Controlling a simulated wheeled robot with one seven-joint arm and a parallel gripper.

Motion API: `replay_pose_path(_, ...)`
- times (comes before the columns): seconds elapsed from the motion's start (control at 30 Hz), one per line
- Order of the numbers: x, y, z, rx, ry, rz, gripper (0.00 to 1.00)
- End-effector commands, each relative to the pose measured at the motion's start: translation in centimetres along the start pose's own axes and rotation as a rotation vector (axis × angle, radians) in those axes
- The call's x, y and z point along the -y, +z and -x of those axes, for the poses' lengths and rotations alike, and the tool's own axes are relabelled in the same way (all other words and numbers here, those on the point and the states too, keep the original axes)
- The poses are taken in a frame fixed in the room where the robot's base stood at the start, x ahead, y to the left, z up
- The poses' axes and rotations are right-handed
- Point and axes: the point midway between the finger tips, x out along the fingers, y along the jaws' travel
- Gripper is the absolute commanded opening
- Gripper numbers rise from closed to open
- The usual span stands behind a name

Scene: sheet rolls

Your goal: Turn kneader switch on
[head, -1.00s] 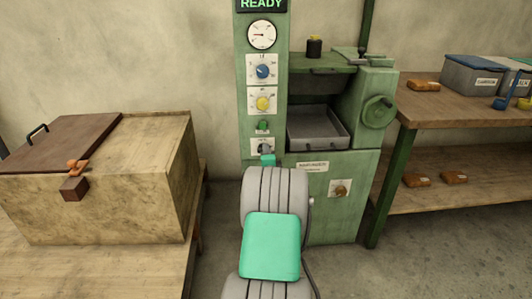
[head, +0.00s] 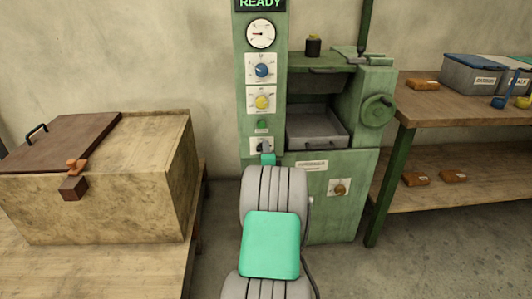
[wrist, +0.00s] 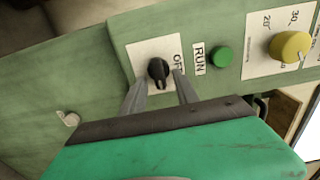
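A black rotary switch (wrist: 158,70) sits on a white plate on the green machine's panel, with lettering that seems to read OFF beside it. In the head view the switch plate (head: 254,146) is low on the machine's column, partly hidden by my gripper (head: 267,151). In the wrist view my gripper (wrist: 160,84) is open, with one finger on each side of the switch and its tips near the panel. I cannot tell whether either finger touches the knob. A second, brownish knob (head: 340,188) is on the lower cabinet.
A green button (wrist: 222,57) marked RUN and a yellow dial (wrist: 290,46) are beside the switch. The column also has a blue dial (head: 262,70), a gauge (head: 261,33) and a READY display (head: 260,4). A wooden chest (head: 110,205) stands left, a shelf table (head: 465,112) right.

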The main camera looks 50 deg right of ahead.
Motion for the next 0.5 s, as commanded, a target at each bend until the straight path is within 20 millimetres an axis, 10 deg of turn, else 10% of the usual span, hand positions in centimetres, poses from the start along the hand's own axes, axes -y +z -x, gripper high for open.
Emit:
replay_pose_path(0.23, 0.1, 0.0, 0.8, 0.0, 0.002, 0.0, 0.36)
replay_pose_path(0.5, 0.2, -0.2, 6.2, -0.003, 0.001, -0.001, 0.36)
